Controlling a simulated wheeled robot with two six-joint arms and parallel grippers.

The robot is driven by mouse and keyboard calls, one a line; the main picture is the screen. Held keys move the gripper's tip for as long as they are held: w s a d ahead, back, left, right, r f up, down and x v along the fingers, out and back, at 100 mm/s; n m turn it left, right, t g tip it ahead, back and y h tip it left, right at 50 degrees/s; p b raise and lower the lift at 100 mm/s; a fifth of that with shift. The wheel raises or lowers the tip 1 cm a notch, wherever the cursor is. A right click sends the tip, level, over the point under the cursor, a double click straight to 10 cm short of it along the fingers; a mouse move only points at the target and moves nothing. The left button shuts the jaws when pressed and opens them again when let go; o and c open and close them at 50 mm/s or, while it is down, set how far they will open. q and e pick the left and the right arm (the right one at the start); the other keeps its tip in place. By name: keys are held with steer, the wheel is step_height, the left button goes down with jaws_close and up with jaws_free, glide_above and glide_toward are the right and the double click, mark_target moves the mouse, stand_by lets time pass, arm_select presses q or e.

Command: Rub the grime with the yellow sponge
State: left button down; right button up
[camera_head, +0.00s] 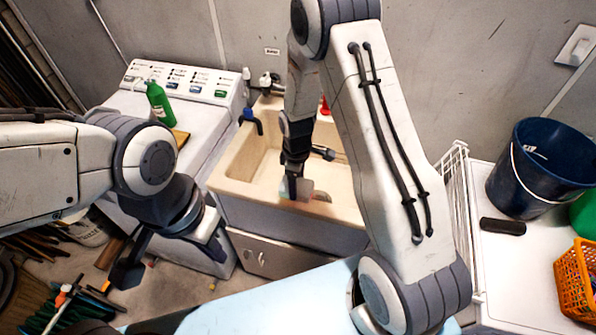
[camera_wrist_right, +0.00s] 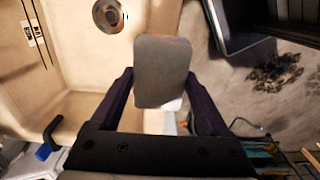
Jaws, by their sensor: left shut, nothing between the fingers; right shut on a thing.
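My right gripper (camera_head: 296,178) is shut on a grey block (camera_head: 304,189) at the front rim of the beige sink (camera_head: 235,160). In the right wrist view the block (camera_wrist_right: 163,70) shows a flat grey-brown face between the fingers (camera_wrist_right: 160,95); no yellow shows on it. A brownish patch (camera_head: 321,197), possibly the grime, lies on the sink's front beside the block. I cannot tell whether the block touches it. A small yellow piece (camera_head: 181,138), possibly the sponge, lies on the white washer, partly hidden by my left arm. My left gripper (camera_head: 128,272) is shut and empty, low at the left.
A green bottle (camera_head: 158,102) stands on the washer (camera_head: 204,113). A blue bucket (camera_head: 541,170), a dark bar (camera_head: 502,226) and an orange basket (camera_head: 574,285) are on the white surface at right. Dark spots (camera_wrist_right: 275,75) mark a grey surface in the wrist view.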

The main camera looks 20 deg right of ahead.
steer(key=shift+r+p, duration=0.85)
steer(key=shift+r, duration=0.5)
steer(key=shift+f, duration=0.1)
